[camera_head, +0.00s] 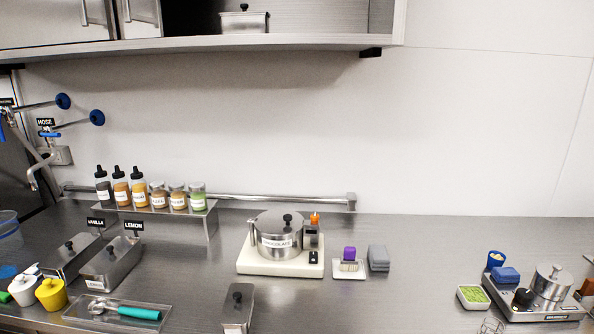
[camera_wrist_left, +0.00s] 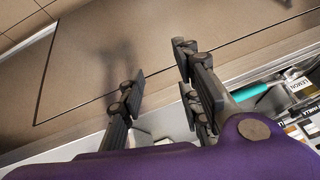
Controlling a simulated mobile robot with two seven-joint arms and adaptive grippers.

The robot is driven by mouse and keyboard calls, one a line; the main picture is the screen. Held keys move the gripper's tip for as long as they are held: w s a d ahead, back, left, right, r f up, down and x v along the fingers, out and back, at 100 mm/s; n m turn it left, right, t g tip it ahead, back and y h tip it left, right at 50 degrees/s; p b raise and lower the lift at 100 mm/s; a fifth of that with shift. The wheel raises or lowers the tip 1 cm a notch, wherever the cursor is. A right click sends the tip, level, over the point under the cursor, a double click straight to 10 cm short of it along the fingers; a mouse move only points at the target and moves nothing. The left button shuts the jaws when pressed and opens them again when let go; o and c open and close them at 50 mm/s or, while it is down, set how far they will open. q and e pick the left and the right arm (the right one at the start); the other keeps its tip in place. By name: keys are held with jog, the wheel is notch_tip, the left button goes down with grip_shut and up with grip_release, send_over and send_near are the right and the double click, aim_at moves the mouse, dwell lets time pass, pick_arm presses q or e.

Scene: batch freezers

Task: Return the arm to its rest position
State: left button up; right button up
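My left gripper (camera_wrist_left: 160,72) shows in the left wrist view. Its two dark fingers are spread apart with nothing between them, so it is open and empty. A broad brown panel lies beyond the fingertips, with a shadow on it. The purple gripper body fills the bottom of that view. Neither arm shows in the head view, and my right gripper is in no view.
The teal-handled scoop (camera_head: 138,312) lies in a tray at the counter's front left; its handle shows beside my left fingers (camera_wrist_left: 250,92). Lidded lemon and vanilla tins, a chocolate pot (camera_head: 275,243) on a cream base and a steel pot (camera_head: 551,284) stand on the counter.

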pick_arm(q)
jog(key=s+d+f+n+g, duration=0.1)
jog(key=s+d+f, duration=0.1)
jog(key=s, duration=0.7)
jog(key=s+d+f+g, duration=0.1)
jog(key=s+d+f, duration=0.15)
jog(key=s, duration=0.65)
jog(key=s+d+f+n+g, duration=0.1)
jog(key=s+d+f, duration=0.15)
jog(key=s, duration=0.65)
jog(key=w+d+f+t, duration=0.1)
jog(key=w+f+t, duration=0.2)
jog(key=f, duration=0.3)
jog(key=w+d+f+t+h, duration=0.1)
jog(key=w+d+f+t, duration=0.1)
jog(key=w+f, duration=0.3)
jog(key=shift+w+d+f+t+h, duration=0.15)
jog(key=shift+d+f+t+h, duration=0.15)
jog(key=shift+f+t, duration=0.45)
jog(key=shift+a+f, duration=0.1)
